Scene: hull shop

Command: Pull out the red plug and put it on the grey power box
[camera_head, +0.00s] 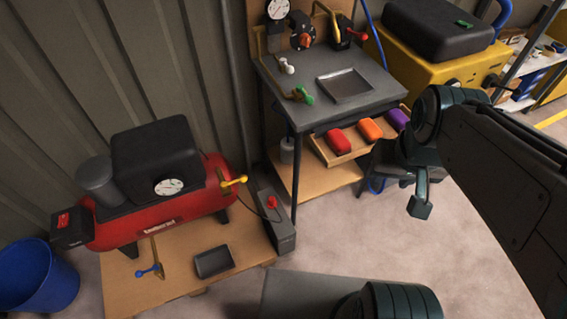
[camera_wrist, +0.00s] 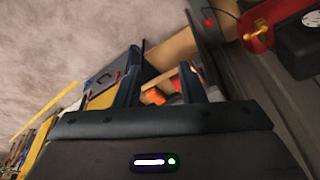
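The red plug (camera_head: 272,202) sits upright on top of the long grey power box (camera_head: 284,240), near its middle, with a thin dark cable running toward the red compressor. The plug also shows as a small red spot in the wrist view (camera_wrist: 209,23), near the top. The power box stands on the floor between the compressor and the workbench. My gripper (camera_head: 420,198) is in the air to the right of the plug, well apart from it. In the wrist view its two fingers (camera_wrist: 160,88) are spread with nothing held between them.
The red compressor (camera_head: 190,226) stands on a low wooden platform with a dark tray (camera_head: 213,262). The workbench (camera_head: 350,108) has a lower tray of coloured blocks (camera_head: 338,141). A blue bucket (camera_head: 38,278) is at left. Floor right of the power box is clear.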

